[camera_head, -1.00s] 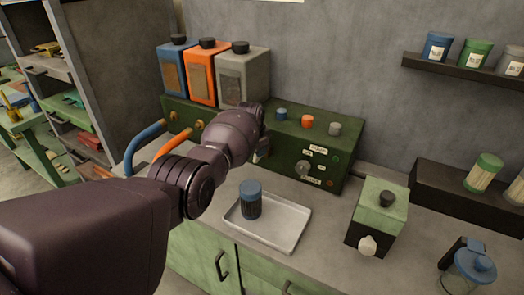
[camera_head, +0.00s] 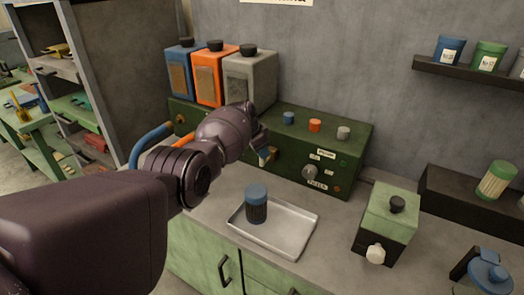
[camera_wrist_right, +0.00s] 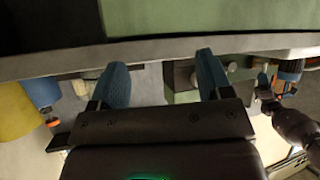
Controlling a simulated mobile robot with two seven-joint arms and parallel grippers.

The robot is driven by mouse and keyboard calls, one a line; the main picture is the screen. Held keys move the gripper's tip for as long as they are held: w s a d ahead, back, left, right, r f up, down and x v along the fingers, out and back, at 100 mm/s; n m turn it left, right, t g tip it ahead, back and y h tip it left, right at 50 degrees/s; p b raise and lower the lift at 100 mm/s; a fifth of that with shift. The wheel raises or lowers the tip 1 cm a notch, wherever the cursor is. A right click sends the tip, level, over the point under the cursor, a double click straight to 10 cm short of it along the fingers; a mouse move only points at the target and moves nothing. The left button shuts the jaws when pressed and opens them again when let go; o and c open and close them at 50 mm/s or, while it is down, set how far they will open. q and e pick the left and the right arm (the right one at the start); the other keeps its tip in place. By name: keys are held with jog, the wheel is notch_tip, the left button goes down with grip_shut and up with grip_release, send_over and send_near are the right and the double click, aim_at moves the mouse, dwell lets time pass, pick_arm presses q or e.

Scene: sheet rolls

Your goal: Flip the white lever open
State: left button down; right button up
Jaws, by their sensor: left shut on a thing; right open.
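The green dispenser box (camera_head: 290,165) stands against the wall, with blue, orange and grey canisters on top. My left gripper (camera_head: 266,153) is at its front face, left of the round grey knob (camera_head: 310,172). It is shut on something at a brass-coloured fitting. The white lever is hidden there by the gripper and wrist, so its angle cannot be told. My right gripper (camera_wrist_right: 160,82) shows in the right wrist view, with two blue fingers spread apart and nothing between them. It is out of the head view.
A green and black box (camera_head: 388,222) with a white knob stands to the right. Blue and orange hoses run behind my left arm.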

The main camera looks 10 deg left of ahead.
pick_arm(q)
jog(key=c, duration=1.1)
grip_release()
jog(key=shift+f, duration=0.1)
jog(key=shift+o, duration=0.2)
jog(key=shift+a+r, duration=0.1)
jog(key=shift+r, duration=0.35)
jog(key=p+v, duration=0.4)
jog(key=v, duration=0.6)
jog(key=shift+s+a, duration=0.1)
